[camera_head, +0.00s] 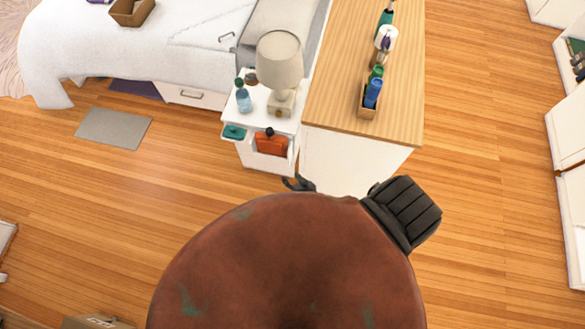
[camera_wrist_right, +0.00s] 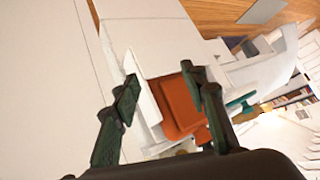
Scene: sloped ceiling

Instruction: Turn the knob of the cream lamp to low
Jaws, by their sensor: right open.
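The cream lamp (camera_head: 280,62) stands upright on the white nightstand (camera_head: 244,126) between the bed and a wooden-topped cabinet. Its shade is wide and its base is pale and blocky. A small darker spot on the front of the base (camera_head: 278,113) looks like the knob, but its setting is too small to tell. My right gripper (camera_head: 298,184) is low in front of the nightstand, apart from the lamp. In the right wrist view its two dark fingers (camera_wrist_right: 168,96) are spread with nothing held between them. My left gripper is not in view.
An orange item (camera_head: 271,143) sits in the nightstand's front; it also shows beyond the fingers in the wrist view (camera_wrist_right: 178,102). A blue bottle (camera_head: 243,98) stands left of the lamp. A teal item (camera_head: 234,132) lies at the front left. The cabinet top (camera_head: 330,95) is right of the lamp.

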